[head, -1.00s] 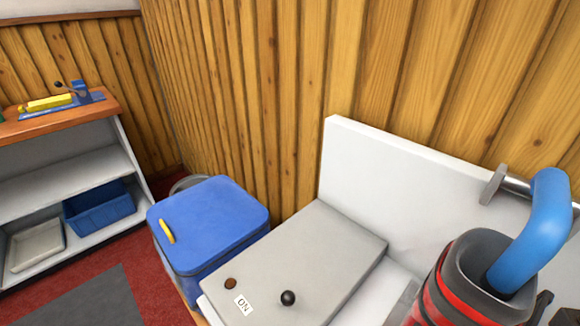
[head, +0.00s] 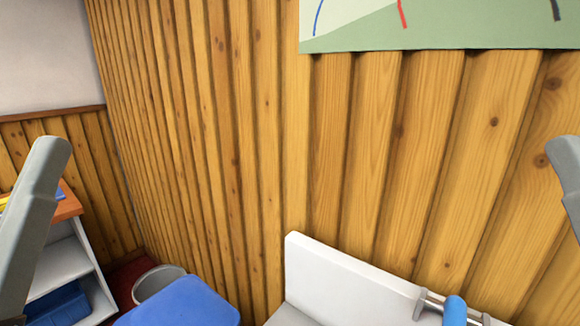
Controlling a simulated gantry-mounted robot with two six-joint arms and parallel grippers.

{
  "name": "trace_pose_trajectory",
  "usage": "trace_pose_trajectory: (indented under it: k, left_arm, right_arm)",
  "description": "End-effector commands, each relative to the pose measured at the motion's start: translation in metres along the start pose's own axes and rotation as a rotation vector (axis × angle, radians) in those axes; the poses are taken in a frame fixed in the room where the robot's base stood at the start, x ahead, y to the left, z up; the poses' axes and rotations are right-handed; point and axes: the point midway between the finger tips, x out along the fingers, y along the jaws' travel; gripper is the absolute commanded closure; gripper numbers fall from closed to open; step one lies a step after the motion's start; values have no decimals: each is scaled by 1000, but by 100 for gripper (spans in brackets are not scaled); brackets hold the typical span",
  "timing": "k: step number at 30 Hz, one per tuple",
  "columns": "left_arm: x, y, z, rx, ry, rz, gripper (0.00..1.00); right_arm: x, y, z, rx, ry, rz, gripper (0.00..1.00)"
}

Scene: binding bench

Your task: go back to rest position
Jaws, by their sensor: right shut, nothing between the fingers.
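The task names no object. My right arm's grey end (head: 567,168) is at the right edge, cut off by the picture. The right gripper is shut and touches nothing that I can see. A grey part of my left arm rises at the left edge; its fingers do not show.
A white upright panel (head: 335,275) stands low right of centre, with a blue handle (head: 455,310) on a metal rod beside it. A blue lid (head: 180,305), a grey bin (head: 155,283) and a white shelf unit (head: 62,262) are low left. A poster (head: 440,28) hangs on the wood-panelled wall.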

Motion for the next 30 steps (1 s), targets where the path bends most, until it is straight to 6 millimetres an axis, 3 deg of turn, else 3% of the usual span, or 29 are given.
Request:
trace_pose_trajectory:
  k: [2,3,8,21,25,30]
  left_arm:
    - [4,-4,-1,-178,-10,-16,36]
    - [30,-8,-25,-165,-9,-14,36]
    - [80,-15,-68,-161,-10,-13,36]
    - [239,-40,-210,-160,-11,-11,36]
    - [271,-46,-238,-160,-12,-11,36]
    - [284,-48,-249,-160,-12,-11,36]
  right_arm:
    - [4,0,-3,0,-1,0,100]
    - [30,0,-26,0,-4,0,100]
    - [80,0,-74,0,2,0,100]
    - [238,1,-220,0,1,0,100]
    - [269,1,-248,0,1,0,100]
    - [281,1,-260,0,0,0,100]
